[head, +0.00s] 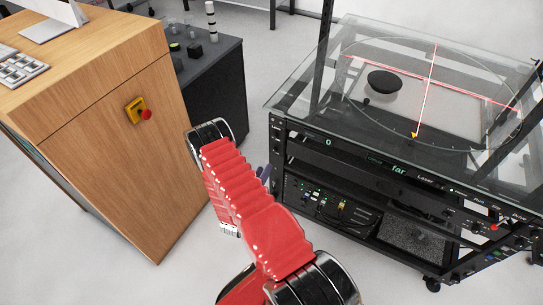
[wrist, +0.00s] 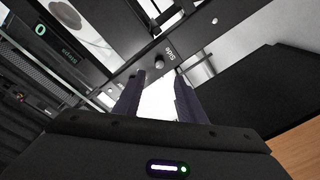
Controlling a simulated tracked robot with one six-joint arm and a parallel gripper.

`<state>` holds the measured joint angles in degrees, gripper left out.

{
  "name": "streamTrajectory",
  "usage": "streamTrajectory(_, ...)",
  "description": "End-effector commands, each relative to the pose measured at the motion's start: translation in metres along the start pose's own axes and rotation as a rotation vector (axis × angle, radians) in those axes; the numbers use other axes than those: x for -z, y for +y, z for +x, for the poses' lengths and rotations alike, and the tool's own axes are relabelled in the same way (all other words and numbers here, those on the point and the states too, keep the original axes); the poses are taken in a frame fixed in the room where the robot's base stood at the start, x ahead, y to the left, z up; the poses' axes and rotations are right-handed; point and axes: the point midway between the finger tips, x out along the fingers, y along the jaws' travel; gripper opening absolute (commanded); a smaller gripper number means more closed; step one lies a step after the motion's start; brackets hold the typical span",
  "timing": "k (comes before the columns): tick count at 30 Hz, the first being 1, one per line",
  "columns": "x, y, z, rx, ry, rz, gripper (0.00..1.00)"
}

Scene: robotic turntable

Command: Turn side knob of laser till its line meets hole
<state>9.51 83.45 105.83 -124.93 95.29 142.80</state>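The side knob (wrist: 158,61) is a small grey stub beside the printed word "Side" on the black frame in the wrist view. My gripper (wrist: 160,80) is open, its two dark fingers pointing at the knob. The knob lies just beyond and between the fingertips, with no clear contact. In the head view my arm mostly hides the gripper; a bit of purple finger (head: 264,173) shows beside the frame. Red laser lines (head: 469,95) cross on the glass-topped turntable (head: 300,95). A dark round piece (head: 383,82) sits left of the crossing. I cannot make out a hole.
The turntable's black front panel has a display reading "0" (head: 328,142), another reading "far" (head: 398,169), and a red button (head: 493,227). A wooden cabinet (head: 110,150) with an emergency stop (head: 145,114) stands left of my arm. Floor shows between them.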

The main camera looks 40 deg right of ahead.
Motion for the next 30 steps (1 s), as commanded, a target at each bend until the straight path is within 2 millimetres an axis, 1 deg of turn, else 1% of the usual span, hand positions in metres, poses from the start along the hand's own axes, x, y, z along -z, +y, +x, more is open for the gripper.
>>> streamTrajectory(1, -0.001, 0.001, 0.008, -0.003, -0.002, 0.002, 0.37)
streamTrajectory(12, 0.000, 0.001, 0.063, -0.004, -0.001, 0.001, 0.37)
streamTrajectory(18, 0.000, 0.001, 0.088, -0.002, 0.000, 0.000, 0.37)
streamTrajectory(23, 0.000, 0.001, 0.097, -0.001, 0.000, 0.000, 0.37)
streamTrajectory(30, 0.000, 0.000, 0.098, 0.000, 0.001, -0.001, 0.37)
